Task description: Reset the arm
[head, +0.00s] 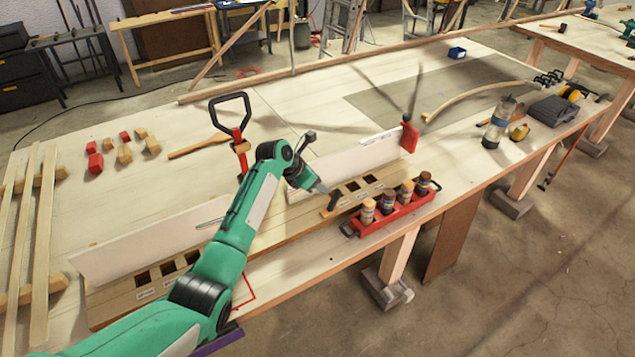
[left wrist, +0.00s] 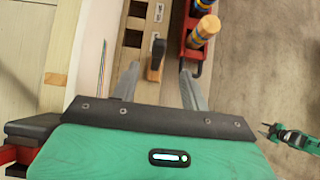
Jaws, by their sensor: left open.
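My left arm (head: 240,215) reaches over the bench from the lower left. Its gripper (head: 322,190) is open above the long slotted wooden rack (head: 290,222), beside the red tray (head: 408,213). In the left wrist view the two grey fingers (left wrist: 160,82) stand apart.
The red tray holds several banded wooden cylinders (head: 367,212). White panels (head: 150,240) stand along the rack. A red clamp (head: 409,137) and a black-handled tool (head: 232,110) rise behind it. A bent lath (head: 480,97) lies farther back. Pale bench top is clear at centre left.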

